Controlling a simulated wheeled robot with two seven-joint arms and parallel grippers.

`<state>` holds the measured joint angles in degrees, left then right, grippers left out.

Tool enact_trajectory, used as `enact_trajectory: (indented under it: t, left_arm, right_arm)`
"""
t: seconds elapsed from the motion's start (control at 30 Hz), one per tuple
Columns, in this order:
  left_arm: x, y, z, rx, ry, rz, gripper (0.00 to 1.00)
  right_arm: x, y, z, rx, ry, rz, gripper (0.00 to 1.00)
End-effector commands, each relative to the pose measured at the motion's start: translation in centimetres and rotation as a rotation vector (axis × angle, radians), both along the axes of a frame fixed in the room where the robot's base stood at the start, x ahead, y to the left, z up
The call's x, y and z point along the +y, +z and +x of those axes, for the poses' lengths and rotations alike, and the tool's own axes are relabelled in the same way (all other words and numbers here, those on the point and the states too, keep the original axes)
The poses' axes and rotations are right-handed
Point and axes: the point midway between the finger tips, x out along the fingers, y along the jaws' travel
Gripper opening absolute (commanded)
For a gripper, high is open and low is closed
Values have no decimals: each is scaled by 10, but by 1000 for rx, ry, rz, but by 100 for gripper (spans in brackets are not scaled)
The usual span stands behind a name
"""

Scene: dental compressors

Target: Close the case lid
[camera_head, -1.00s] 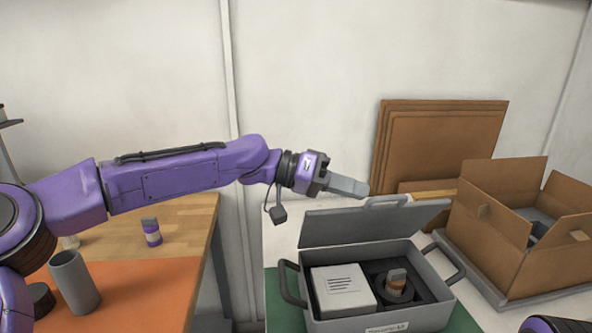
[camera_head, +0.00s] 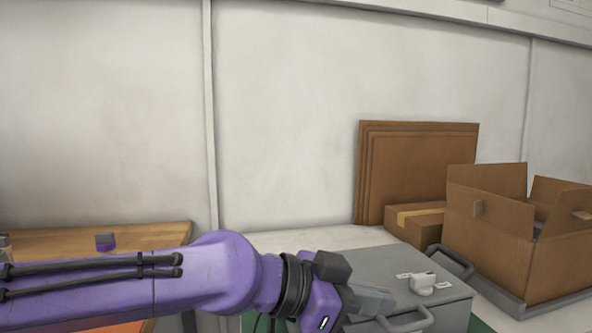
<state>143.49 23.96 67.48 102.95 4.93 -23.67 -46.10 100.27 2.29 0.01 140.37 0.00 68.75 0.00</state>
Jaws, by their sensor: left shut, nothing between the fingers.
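The grey case (camera_head: 455,318) stands at the bottom right of the head view. Its lid (camera_head: 385,262) lies flat over the case, and the contents are hidden beneath it. A small white latch-like piece with labels (camera_head: 423,284) is on the lid's top. The lid's handle (camera_head: 408,324) is at the near edge. My left gripper (camera_head: 372,300) is shut and empty at the lid's near left part, low over it. I cannot tell whether its fingers touch the lid. My right gripper is out of view.
An open cardboard box (camera_head: 490,230) stands on a grey tray right of the case. A smaller taped box (camera_head: 415,222) and flat cardboard sheets (camera_head: 415,160) are behind.

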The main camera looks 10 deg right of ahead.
Motion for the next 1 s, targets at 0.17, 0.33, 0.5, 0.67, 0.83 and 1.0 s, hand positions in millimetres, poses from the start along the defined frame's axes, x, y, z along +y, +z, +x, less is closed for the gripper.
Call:
enact_trajectory:
  t: [0.17, 0.33, 0.5, 0.67, 0.83, 1.0]
  left_arm:
    - [-1, -24, -5, -36, -2, 3, 0]
    - [-1, -33, -6, -34, 0, 3, 0]
    - [-1, -37, -6, -33, -1, 3, 0]
    - [-1, -38, -6, -32, 0, 4, 0]
    - [-1, -38, -6, -32, 0, 5, 0]
    - [-1, -38, -6, -31, -1, 5, 0]
  right_arm:
    - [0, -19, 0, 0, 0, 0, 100]
    - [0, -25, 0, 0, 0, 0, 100]
    - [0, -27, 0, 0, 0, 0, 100]
    - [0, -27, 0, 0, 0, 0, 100]
    - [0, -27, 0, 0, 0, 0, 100]
    - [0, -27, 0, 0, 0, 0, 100]
